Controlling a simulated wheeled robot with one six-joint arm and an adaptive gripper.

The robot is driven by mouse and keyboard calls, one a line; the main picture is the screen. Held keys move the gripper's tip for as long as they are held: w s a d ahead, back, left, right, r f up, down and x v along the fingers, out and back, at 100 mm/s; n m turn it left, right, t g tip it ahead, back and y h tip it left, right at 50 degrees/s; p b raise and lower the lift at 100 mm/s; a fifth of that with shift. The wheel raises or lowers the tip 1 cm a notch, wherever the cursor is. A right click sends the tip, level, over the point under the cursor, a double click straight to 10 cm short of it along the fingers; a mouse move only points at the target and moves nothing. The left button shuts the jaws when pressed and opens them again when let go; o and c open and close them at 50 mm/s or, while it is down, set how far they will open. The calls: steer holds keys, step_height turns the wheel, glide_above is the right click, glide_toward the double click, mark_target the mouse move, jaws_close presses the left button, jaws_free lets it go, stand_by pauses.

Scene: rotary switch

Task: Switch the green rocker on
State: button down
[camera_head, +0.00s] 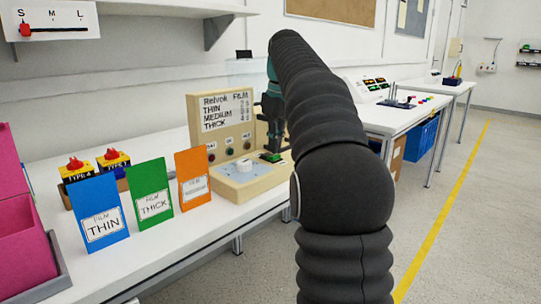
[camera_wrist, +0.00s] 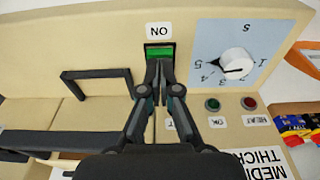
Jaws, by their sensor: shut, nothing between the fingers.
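The green rocker (camera_wrist: 160,51) is set in a dark frame on the beige machine (camera_wrist: 110,40), with an ON label (camera_wrist: 159,31) beside it. In the head view the rocker (camera_head: 269,157) is a small green patch on the machine's base, partly hidden by my gripper (camera_head: 274,143). In the wrist view my gripper (camera_wrist: 159,72) is shut and empty. Its fingertips point at the rocker and cover part of its near edge. I cannot tell whether they touch it, nor which side of the rocker is pressed.
A white rotary knob (camera_wrist: 238,64) on a numbered blue dial sits beside the rocker. A black handle (camera_wrist: 97,75) stands on the other side. Green (camera_wrist: 212,104) and red (camera_wrist: 249,103) lamps are nearby. Blue (camera_head: 99,212), green (camera_head: 149,190) and orange (camera_head: 193,177) film cards stand left of the machine.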

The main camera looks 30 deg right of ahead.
mark_target(274, 156)
steer(key=shift+f+b, duration=0.35)
steer(key=shift+f, duration=0.15)
stand_by(0.3)
step_height(274, 156, up, 5)
steer(key=p, duration=0.4)
steer(key=shift+f, duration=0.15)
steer(key=shift+r, duration=1.15)
steer(key=shift+a, duration=0.1)
